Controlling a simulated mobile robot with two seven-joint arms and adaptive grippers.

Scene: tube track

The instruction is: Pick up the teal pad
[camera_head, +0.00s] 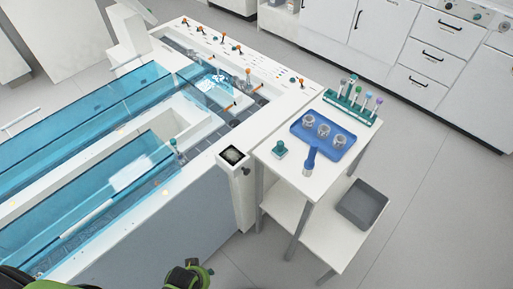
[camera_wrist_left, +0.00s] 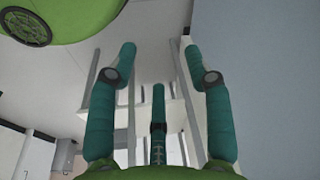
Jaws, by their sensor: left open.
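The teal pad (camera_head: 280,149) looks like a small teal block lying near the left edge of the white side table's top (camera_head: 292,177), left of a blue tray. My left gripper (camera_wrist_left: 160,58) shows in the left wrist view with its teal fingers spread and nothing between them. Beyond the fingers are the table's legs and pale shelf, and the pad is not visible there. In the head view green and black parts of my own body show at the bottom edge, well below and left of the pad. My right gripper cannot be made out.
The blue tray (camera_head: 345,151) holds several small grey-white pieces, with a blue handled item (camera_head: 310,160) at its left. A teal rack (camera_head: 351,106) of tubes stands behind. A grey bin (camera_head: 363,204) sits on the lower shelf. The tube track machine (camera_head: 150,236) stands left; floor is clear at right.

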